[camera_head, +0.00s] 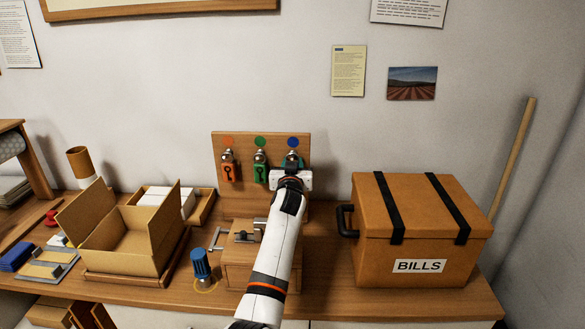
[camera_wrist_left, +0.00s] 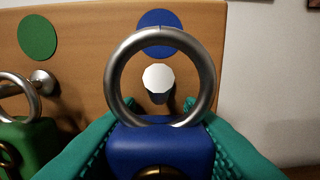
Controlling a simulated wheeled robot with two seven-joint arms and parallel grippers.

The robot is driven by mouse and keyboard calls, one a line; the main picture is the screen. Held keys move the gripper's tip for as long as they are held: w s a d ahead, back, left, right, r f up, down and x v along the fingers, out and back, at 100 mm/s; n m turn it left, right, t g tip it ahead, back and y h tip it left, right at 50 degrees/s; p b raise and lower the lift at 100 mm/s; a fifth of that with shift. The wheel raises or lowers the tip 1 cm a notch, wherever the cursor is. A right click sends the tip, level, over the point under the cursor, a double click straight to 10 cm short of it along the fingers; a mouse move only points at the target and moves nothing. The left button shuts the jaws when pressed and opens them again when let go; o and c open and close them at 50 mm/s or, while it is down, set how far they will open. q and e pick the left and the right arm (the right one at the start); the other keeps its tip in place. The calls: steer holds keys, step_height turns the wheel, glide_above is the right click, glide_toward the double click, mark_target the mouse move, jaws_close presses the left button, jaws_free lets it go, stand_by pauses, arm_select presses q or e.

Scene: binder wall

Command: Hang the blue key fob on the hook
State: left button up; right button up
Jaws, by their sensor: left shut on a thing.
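The blue key fob (camera_wrist_left: 160,148) has a large steel ring (camera_wrist_left: 117,88) standing up from its top. My left gripper (camera_head: 291,163) is shut on the fob, with a teal finger on each side of it. It is at the right side of the wooden board (camera_head: 276,143), under the blue dot (camera_head: 293,142). In the left wrist view the white end of the hook (camera_wrist_left: 158,77) shows inside the ring's opening. I cannot tell whether the ring is around the hook or still in front of it. My right gripper is not in view.
A green fob (camera_head: 261,173) and an orange fob (camera_head: 231,172) hang to the left on the same board. A small vise (camera_head: 243,236) and a blue-handled item (camera_head: 200,263) stand below. An open cardboard box (camera_head: 120,240) is left; the BILLS box (camera_head: 420,230) is right.

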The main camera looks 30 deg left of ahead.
arm_select(q)
steer(key=shift+w+a, duration=0.1)
stand_by(0.4)
steer(key=shift+f+b, duration=0.55)
steer(key=shift+b, duration=0.1)
steer(key=o, duration=1)
steer(key=shift+o, duration=0.2)
steer(key=b+v, duration=0.2)
steer(key=v, duration=1)
steer(key=shift+f, duration=0.1)
